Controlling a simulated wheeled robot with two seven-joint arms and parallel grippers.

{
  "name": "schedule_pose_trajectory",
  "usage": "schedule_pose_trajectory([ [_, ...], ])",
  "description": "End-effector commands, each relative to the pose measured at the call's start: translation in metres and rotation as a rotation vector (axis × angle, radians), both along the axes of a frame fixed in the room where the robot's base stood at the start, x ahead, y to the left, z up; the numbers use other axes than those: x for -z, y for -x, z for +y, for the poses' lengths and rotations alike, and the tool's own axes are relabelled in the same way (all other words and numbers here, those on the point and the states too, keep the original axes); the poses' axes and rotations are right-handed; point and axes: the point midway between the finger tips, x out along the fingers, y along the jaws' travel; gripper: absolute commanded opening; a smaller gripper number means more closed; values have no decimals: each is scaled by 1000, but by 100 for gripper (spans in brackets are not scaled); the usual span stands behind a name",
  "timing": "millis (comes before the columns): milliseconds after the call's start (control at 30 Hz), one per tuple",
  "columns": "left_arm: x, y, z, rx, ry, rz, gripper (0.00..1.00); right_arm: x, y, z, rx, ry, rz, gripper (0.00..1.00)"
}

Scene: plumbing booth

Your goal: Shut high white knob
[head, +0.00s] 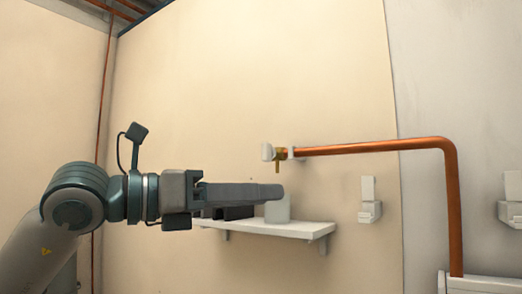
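The white knob (267,152) sits at the left end of a brass valve (280,155). The valve is on the end of a horizontal copper pipe (370,147), high in front of the beige wall. My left gripper (281,192) points right, with its tip below the knob and apart from it in the picture. It shows side-on, so I cannot tell whether its fingers are open or shut. No held object is visible. My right gripper is not in view.
A white shelf (290,229) on brackets is behind and below my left gripper. A pale container (278,209) stands on it, partly hidden by the fingers. A white wall fitting (369,205) is to the right. The copper pipe bends down at right into a white unit (485,285).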

Motion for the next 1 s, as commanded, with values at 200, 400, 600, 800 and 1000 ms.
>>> schedule_pose_trajectory([
  [200, -52, -17, 46, -281, -99, -89, 32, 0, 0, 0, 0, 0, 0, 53],
  [400, -84, -20, 81, -452, -124, -122, 32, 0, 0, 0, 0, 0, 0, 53],
  [600, -92, -20, 91, -499, -127, -127, 32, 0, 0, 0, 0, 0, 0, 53],
  [800, -92, -20, 90, -497, -127, -127, 32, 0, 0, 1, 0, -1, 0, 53],
  [1000, -93, -23, 88, -495, -127, -127, 32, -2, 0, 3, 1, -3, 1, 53],
])
